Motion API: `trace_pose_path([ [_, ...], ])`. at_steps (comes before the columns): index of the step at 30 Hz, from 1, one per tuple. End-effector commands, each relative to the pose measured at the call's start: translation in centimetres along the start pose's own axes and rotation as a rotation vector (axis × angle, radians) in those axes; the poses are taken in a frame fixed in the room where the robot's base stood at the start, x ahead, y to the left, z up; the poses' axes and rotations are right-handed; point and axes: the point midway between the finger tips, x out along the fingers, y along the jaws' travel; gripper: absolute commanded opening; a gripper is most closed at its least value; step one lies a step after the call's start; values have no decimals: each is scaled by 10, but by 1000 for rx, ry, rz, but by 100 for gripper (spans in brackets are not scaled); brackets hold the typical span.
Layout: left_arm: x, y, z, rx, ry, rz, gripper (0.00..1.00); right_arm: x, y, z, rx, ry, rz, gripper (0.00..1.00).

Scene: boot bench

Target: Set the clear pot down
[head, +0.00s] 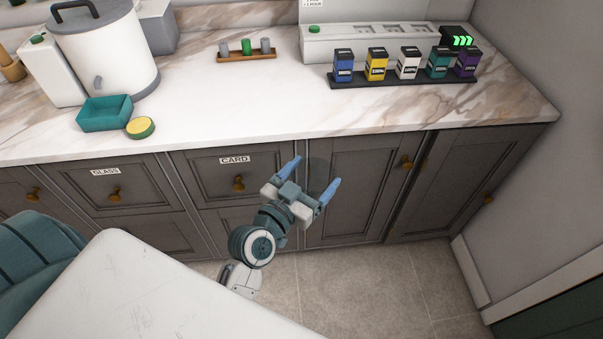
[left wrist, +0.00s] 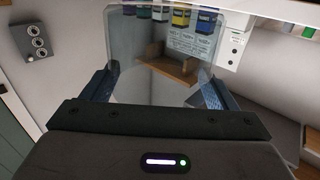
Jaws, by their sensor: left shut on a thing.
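The clear pot (head: 318,172) is see-through and shows only as a faint darker patch between the blue fingertips of my left gripper (head: 312,181) in the head view. In the left wrist view the clear pot (left wrist: 150,55) is a large transparent shape between the two fingers of the left gripper (left wrist: 158,92). The left gripper is shut on it. It holds the pot in the air in front of the cabinet doors, on the near side of the worktop (head: 280,105). My right gripper is not in view.
The worktop's middle is clear. A teal tray (head: 104,114) and a yellow-topped round tin (head: 140,128) stand at its left. A wooden rack (head: 247,56) holds small cylinders at the back. Coloured boxes stand on a dark strip (head: 400,80) at the right.

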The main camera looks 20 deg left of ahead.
Motion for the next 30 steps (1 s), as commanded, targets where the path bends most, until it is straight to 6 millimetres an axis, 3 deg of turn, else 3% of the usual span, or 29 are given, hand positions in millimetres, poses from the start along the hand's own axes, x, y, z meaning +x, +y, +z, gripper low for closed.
trace_pose_path([
  [18,85,105,-45,3,28,727,54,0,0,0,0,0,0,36],
  [24,101,126,-52,2,28,868,54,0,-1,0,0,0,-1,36],
  [30,106,133,-55,3,28,937,54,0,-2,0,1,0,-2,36],
])
